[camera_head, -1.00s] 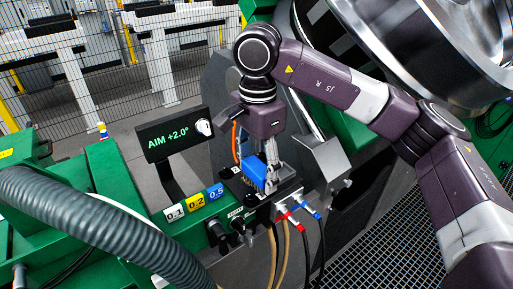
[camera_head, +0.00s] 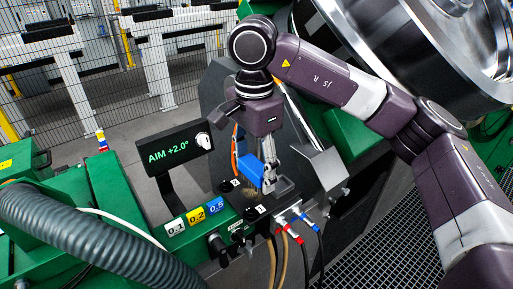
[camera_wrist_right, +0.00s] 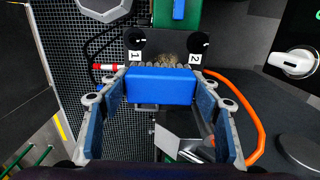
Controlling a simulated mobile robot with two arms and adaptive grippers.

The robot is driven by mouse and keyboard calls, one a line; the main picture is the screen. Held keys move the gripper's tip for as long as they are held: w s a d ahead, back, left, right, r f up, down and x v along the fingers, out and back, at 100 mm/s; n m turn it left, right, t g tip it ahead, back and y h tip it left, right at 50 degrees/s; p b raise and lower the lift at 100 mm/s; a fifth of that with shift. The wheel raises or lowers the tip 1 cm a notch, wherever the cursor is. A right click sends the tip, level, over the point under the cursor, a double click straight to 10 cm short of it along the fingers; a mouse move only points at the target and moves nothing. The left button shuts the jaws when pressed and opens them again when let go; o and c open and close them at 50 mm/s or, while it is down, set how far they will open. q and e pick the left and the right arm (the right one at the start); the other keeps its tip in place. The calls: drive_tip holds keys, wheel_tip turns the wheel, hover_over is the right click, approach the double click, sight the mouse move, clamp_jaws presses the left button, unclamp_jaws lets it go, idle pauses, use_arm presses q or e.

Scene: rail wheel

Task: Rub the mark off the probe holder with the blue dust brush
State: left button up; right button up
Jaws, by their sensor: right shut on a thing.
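The blue dust brush (camera_head: 249,166) is in my right gripper (camera_head: 268,172), which is shut on it. In the right wrist view the brush's blue block (camera_wrist_right: 160,86) lies across between the fingers, with pale bristles (camera_wrist_right: 171,60) pointing toward a dark plate. This dark plate (camera_wrist_right: 151,44), marked 1 and 2 with black knobs, looks like the probe holder. The bristle ends are over or near it; I cannot tell whether they touch. My left gripper is not in view.
A display (camera_head: 174,147) reading AIM +2.0° stands left of the brush. Labelled blocks (camera_head: 196,215) sit on the green frame below it. Red and blue connectors (camera_head: 297,221) with cables are close at the right. A large metal wheel (camera_head: 420,45) is behind my right arm.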

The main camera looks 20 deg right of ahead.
sight(258, 166)
drive_tip(key=r, duration=0.1)
drive_tip(key=r+p, duration=0.1)
drive_tip(key=r, duration=0.1)
drive_tip(key=shift+s+d, duration=0.25)
drive_tip(key=shift+s, duration=0.1)
drive_tip(key=shift+w+r+p, duration=0.15)
drive_tip(key=shift+r+p, duration=0.2)
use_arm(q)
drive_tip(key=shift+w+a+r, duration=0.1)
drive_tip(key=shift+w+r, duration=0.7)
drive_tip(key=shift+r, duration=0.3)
use_arm(e)
drive_tip(key=shift+a, duration=0.1)
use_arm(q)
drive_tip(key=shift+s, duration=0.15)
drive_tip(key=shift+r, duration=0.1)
use_arm(e)
drive_tip(key=shift+r, duration=0.1)
